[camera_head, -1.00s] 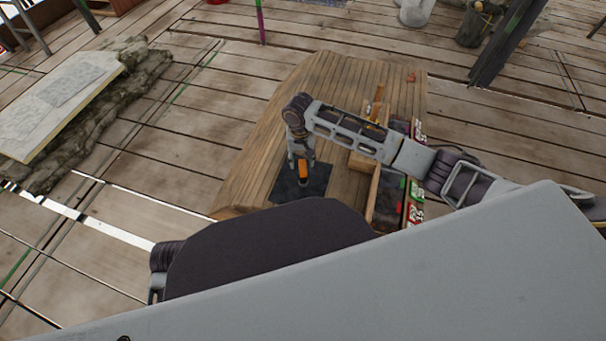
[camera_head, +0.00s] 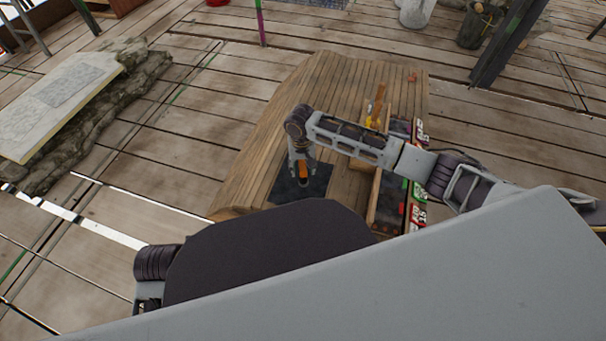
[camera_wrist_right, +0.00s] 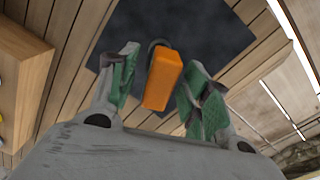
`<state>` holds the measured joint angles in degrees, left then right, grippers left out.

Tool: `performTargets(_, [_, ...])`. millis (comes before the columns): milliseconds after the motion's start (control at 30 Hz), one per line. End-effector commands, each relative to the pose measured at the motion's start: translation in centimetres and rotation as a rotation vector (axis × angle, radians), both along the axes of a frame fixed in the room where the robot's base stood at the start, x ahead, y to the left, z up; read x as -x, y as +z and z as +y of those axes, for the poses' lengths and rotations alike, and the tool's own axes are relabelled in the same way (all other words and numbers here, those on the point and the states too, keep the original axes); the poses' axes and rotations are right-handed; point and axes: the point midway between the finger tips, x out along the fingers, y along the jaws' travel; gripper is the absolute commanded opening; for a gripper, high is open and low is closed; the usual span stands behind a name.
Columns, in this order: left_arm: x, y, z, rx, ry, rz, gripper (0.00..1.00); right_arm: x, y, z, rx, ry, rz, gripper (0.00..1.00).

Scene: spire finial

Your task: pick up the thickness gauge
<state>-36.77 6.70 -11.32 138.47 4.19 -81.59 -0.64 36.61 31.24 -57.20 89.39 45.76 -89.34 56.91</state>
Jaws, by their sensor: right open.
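The thickness gauge is an orange block with a dark curved part at its far end; it shows in the right wrist view (camera_wrist_right: 163,80) and as a small orange patch in the head view (camera_head: 303,169). It is over a dark square mat (camera_head: 316,184) on the wooden bench (camera_head: 262,160). My right gripper (camera_wrist_right: 160,85) is open, with one green-padded finger on each side of the orange block. I cannot tell whether either finger touches it. In the head view my right gripper (camera_head: 303,180) partly hides the gauge. My left gripper is not in view.
A wooden tray (camera_head: 373,200) with dark, red and green items stands right of the mat, under my right arm. The bench's left part is clear.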

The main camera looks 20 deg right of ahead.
Motion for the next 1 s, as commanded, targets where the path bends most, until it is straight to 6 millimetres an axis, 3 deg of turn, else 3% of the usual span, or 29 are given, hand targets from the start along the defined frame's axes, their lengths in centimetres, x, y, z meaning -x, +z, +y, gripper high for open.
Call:
performTargets(167, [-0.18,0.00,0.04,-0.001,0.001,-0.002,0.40,-0.01,0.01,-0.02,0.000,0.000,0.000,0.46])
performTargets(533, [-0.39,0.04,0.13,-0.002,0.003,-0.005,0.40,-0.01,0.00,-0.02,0.000,0.000,0.000,0.00])
performTargets(1000, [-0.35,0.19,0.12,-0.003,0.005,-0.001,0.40,-0.03,0.69,-0.01,0.000,0.000,0.000,0.00])
